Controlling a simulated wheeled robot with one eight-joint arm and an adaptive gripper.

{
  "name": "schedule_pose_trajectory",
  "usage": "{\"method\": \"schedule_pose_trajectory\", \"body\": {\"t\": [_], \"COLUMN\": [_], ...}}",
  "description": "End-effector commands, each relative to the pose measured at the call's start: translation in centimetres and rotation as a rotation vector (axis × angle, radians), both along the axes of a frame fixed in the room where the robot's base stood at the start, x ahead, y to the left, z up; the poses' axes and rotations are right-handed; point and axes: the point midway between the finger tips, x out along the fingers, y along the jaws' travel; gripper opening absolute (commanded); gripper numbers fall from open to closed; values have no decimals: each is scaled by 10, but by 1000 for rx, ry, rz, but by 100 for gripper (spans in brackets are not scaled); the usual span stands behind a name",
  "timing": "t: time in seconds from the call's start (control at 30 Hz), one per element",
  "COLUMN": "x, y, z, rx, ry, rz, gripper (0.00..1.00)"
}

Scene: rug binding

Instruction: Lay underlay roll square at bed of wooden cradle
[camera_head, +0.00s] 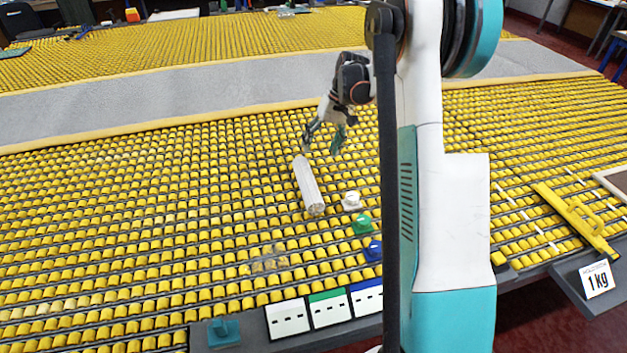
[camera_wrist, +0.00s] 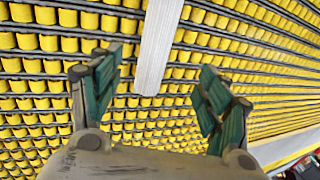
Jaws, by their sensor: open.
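The underlay roll (camera_head: 308,186) is a pale grey-white cylinder lying on the yellow roller table, slanted with its near end to the right. In the wrist view the roll (camera_wrist: 158,45) reaches down from the top edge, and its end lies between the lines of my fingers. My gripper (camera_head: 322,143) is open and empty just beyond the roll's far end; its green-padded fingers are spread in the wrist view (camera_wrist: 156,80). A small tan, partly see-through shape (camera_head: 268,263) lies nearer the front edge; I cannot tell whether it is the wooden cradle.
White (camera_head: 351,201), green (camera_head: 362,224) and blue (camera_head: 373,250) knobbed pieces stand right of the roll. White-, green- and blue-topped cards (camera_head: 329,309) line the front edge. A yellow handled bar (camera_head: 575,216) lies at right, near a 1 kg sign (camera_head: 597,279). Rollers left of the roll are clear.

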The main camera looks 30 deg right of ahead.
Motion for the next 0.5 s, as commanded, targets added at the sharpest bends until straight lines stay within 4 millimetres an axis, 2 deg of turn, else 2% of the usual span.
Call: {"method": "schedule_pose_trajectory", "body": {"t": [0.17, 0.4, 0.5], "x": [2, 6, 7], "y": [4, 18, 22], "z": [-21, -64, -76], "rx": [5, 3, 3], "ry": [2, 1, 1], "rz": [1, 1, 0], "gripper": [70, 70, 70]}}
